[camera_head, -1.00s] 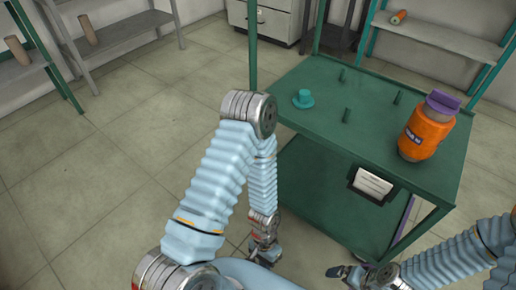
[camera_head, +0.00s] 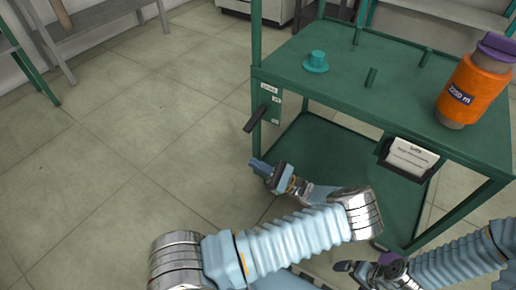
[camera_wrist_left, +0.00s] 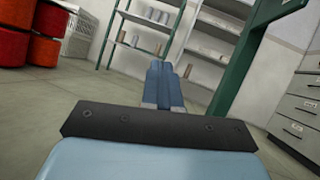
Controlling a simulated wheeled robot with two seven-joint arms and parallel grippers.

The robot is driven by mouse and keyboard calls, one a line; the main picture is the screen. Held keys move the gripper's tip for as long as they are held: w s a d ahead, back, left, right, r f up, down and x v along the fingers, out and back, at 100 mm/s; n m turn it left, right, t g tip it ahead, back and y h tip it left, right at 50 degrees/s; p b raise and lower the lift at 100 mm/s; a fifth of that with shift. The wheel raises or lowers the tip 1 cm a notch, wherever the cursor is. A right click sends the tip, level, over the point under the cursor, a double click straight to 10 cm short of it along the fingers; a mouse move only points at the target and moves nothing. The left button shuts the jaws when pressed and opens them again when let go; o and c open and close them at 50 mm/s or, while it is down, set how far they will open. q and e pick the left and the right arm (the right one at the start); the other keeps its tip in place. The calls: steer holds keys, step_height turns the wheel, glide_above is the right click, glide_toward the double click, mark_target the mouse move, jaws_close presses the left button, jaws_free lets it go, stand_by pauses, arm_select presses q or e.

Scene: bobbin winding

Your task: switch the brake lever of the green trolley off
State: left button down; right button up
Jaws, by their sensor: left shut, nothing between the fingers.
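The green trolley (camera_head: 330,93) stands at the right in the head view. Its dark brake lever (camera_head: 255,119) sticks out from the near left post, beside small white labels (camera_head: 270,92), and slants down to the left. My left gripper (camera_head: 257,164) is shut and empty, a little below the lever and apart from it. In the left wrist view its blue fingers (camera_wrist_left: 163,82) are together, with a green post (camera_wrist_left: 238,70) to their right. My right gripper (camera_head: 345,267) shows at the bottom, dark and partly cut off by my arm; its jaw state is unclear.
On the trolley top stand an orange bobbin (camera_head: 473,90) with a purple top, a teal flanged piece (camera_head: 316,62) and several short green pegs (camera_head: 371,77). A card holder (camera_head: 408,158) hangs on the front. The floor (camera_head: 130,150) left of the trolley is clear.

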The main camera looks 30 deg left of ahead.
mark_target(255, 119)
arm_select(q)
steer(key=w+d+r+n+y, duration=0.1)
steer(key=w+d+r+y, duration=0.1)
steer(key=d, duration=0.4)
steer(key=shift+w+d+r+n+y+b, duration=0.25)
steer(key=shift+w+r+n+y+b, duration=0.1)
steer(key=shift+r+y, duration=0.45)
arm_select(e)
steer(key=shift+f, duration=0.8)
arm_select(q)
steer(key=shift+r, duration=0.1)
steer(key=x, duration=1)
arm_select(e)
steer(key=shift+r, duration=0.2)
arm_select(q)
steer(key=shift+a, duration=0.1)
